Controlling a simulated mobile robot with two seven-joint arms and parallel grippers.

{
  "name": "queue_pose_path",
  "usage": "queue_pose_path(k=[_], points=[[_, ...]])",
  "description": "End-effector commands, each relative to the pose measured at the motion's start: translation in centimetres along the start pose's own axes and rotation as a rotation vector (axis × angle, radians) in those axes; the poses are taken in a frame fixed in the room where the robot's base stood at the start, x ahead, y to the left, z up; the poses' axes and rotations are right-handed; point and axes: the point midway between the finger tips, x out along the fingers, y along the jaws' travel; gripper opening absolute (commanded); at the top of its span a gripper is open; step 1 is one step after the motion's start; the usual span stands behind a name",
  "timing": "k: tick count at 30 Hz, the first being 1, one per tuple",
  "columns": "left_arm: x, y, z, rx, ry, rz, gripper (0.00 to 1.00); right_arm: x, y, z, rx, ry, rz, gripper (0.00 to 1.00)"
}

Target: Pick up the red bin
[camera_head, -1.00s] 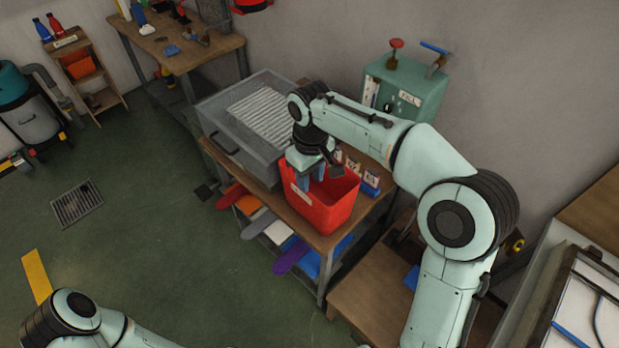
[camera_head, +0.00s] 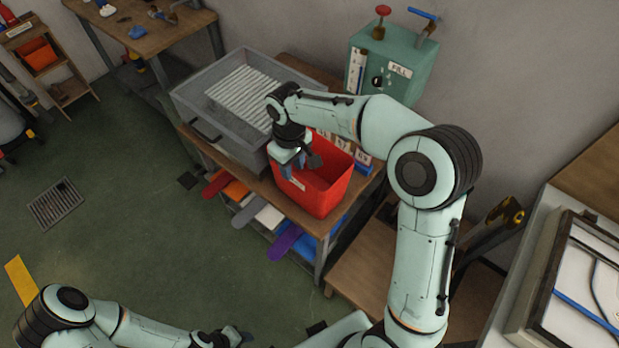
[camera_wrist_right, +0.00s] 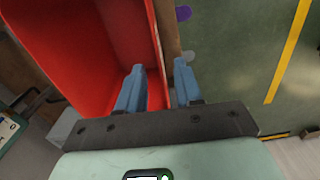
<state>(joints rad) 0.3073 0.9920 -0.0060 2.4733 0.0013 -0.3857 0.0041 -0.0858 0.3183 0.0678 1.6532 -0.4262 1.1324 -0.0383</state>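The red bin (camera_head: 325,190) stands upright on a wooden-topped table, with a white label on its front wall. My right gripper (camera_head: 288,168) points down at the bin's left rim. In the right wrist view, its blue fingers (camera_wrist_right: 158,88) are apart on either side of the red bin wall (camera_wrist_right: 148,40), one inside and one outside. A gap shows between the fingers and the wall. My left gripper (camera_head: 238,337) is low at the bottom of the head view, far from the bin; its fingers are too small to read.
A grey tray (camera_head: 195,105) with a striped white insert stands left of the bin. A green cabinet (camera_head: 410,68) stands behind it. Small labelled cards (camera_head: 363,158) are close at the bin's right. Colored flat pieces (camera_head: 283,240) stick out below the tabletop.

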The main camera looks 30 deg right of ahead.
Motion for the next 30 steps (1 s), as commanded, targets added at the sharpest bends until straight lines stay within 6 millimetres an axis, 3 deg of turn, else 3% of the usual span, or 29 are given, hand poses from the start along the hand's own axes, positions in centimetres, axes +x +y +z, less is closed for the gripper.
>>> queue_pose_path(k=[7, 16, 17, 20, 30], points=[[0.2, -0.1, 0.1, 0.000, -0.001, 0.000, 0.43, 3.7, 0.0, 0.0, 0.001, -0.003, 0.000, 0.35], [0.2, -0.1, 0.1, 0.000, -0.001, 0.000, 0.43, 4.4, 0.0, -0.1, 0.000, -0.001, 0.000, 0.35], [0.2, -0.1, 0.1, 0.000, -0.001, 0.000, 0.43, 4.4, 0.0, -0.1, 0.000, 0.000, 0.000, 0.32], [0.2, -0.1, 0.1, 0.000, -0.001, 0.000, 0.43, 4.4, 0.0, -0.1, 0.000, 0.000, 0.000, 0.00], [0.2, -0.1, 0.1, 0.000, -0.001, 0.000, 0.43, 4.4, -0.1, -0.1, 0.000, 0.000, -0.002, 0.00]])
